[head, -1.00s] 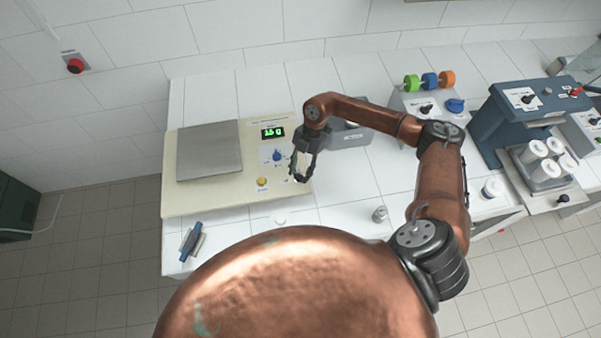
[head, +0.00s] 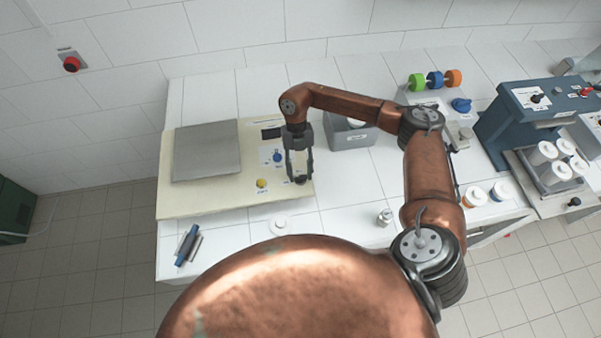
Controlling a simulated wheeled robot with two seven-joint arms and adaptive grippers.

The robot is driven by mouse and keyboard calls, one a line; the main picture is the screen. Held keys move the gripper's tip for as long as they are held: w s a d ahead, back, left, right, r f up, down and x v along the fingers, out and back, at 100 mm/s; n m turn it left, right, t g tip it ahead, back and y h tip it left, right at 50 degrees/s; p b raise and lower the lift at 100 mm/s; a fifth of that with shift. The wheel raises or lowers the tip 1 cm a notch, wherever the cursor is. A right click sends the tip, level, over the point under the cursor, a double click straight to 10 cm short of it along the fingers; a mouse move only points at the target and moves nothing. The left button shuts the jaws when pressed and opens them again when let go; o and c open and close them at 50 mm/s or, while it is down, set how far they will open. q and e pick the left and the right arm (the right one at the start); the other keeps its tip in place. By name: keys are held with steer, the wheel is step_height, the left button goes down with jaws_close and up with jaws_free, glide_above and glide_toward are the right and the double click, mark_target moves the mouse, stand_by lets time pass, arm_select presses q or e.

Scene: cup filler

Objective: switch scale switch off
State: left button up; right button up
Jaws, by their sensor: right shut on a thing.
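The beige scale (head: 200,205) with its steel plate (head: 207,150) stands on the left of the white table. Its display (head: 271,133) is dark and partly covered by my right arm. A blue knob (head: 277,157) on a white label is the scale's switch, and a yellow button (head: 261,183) sits nearer me. My right gripper (head: 300,180) points down over the scale's right edge, to the right of the blue knob and apart from it in the picture. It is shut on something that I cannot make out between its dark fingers. My left gripper is not in view.
A grey bin (head: 350,138) stands right of the scale. Colored rolls (head: 435,80), a blue machine (head: 510,115) and white cups (head: 545,165) are farther right. A small metal weight (head: 385,217), a white disc (head: 278,222) and a blue-handled tool (head: 187,245) lie near the front edge.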

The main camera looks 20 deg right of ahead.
stand_by(0.4)
steer(key=o, duration=1.2)
steer(key=shift+c, duration=0.2)
steer(key=shift+r, duration=0.1)
steer(key=v, duration=1.2)
